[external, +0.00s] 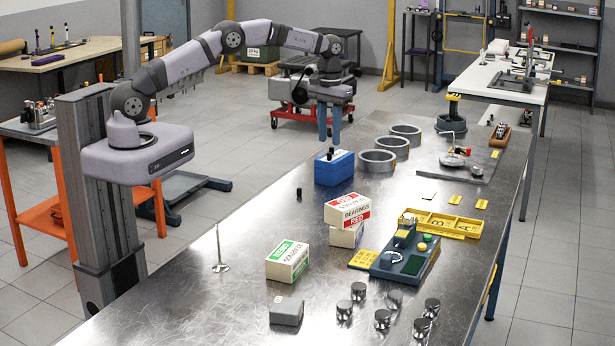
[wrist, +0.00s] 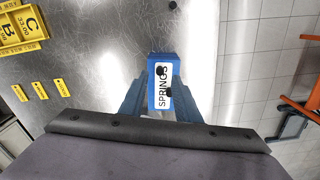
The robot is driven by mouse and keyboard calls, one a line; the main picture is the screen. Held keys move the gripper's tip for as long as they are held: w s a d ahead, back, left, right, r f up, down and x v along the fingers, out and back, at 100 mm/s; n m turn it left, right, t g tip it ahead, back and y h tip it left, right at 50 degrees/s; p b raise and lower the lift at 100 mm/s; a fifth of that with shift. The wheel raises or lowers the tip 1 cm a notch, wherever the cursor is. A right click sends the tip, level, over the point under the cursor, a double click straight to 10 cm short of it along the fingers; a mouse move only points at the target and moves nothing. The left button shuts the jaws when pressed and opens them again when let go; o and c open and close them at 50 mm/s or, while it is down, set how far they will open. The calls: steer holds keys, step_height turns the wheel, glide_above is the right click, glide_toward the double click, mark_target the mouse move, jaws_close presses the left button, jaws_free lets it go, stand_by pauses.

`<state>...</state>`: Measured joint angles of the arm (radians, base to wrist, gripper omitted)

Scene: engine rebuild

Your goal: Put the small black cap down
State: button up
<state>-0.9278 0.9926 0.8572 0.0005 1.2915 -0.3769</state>
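My gripper (external: 329,137) points straight down above the blue springs box (external: 334,170). Its blue fingers are apart. In the wrist view the fingers of my gripper (wrist: 165,88) lie on either side of the springs box (wrist: 152,92), and no object is visibly clamped between them. A small black piece (external: 330,155) shows at the box top, just under the fingertips. The wrist view shows dark spots (wrist: 162,72) over the box's white label; I cannot tell which is the cap. Another small black upright piece (external: 299,192) stands on the table, left of the box; it also shows in the wrist view (wrist: 172,5).
Metal rings (external: 377,160) stand right of the springs box. Bearings boxes (external: 347,209), a green-labelled box (external: 287,261), a yellow lettered tray (external: 452,225) and several pistons (external: 382,319) occupy the nearer table. A thin valve (external: 219,250) stands at left. Bare metal surrounds it.

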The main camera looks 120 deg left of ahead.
mark_target(330, 154)
step_height(330, 154, up, 8)
steer(key=shift+f, duration=0.15)
stand_by(0.3)
steer(key=w+d+m, duration=0.3)
steer(key=d+m, duration=0.1)
steer(key=d, duration=1)
steer(key=w+d+m, duration=0.2)
steer(key=d+m, duration=0.2)
steer(key=d, duration=1)
steer(key=s+d+f+m, duration=0.3)
steer(key=s+d, duration=0.5)
steer(key=s+d+f+m, duration=0.4)
steer(key=s+d, duration=0.5)
steer(key=shift+d+f, duration=0.3)
